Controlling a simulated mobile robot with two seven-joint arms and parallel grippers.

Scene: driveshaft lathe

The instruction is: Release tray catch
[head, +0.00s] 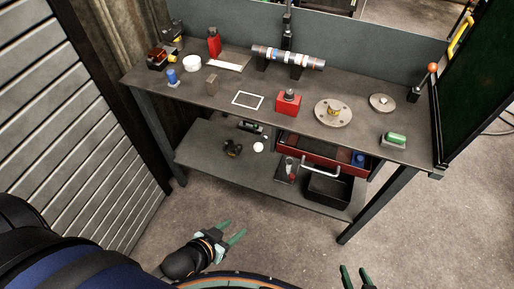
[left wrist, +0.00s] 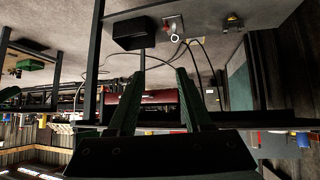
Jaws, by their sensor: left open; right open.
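A red tray (head: 300,149) hangs like a drawer beneath the right half of the workbench top, with a pale bar handle (head: 322,167) at its front. I cannot make out a catch on it. A lever with an orange ball knob (head: 432,68) stands at the bench's right end. My left gripper (head: 236,228) is open and empty, low over the floor in front of the bench, well apart from the tray. Its two green fingers also show spread in the left wrist view (left wrist: 160,72). My right gripper (head: 356,269) is open at the bottom edge; only its fingers show.
The bench top (head: 200,98) holds a striped shaft (head: 287,57), a red box (head: 288,102), a round flange (head: 333,112) and several small items. The lower shelf (head: 205,150) carries a black bin (head: 328,187). A green-black panel (head: 480,75) stands at right. Floor in front is clear.

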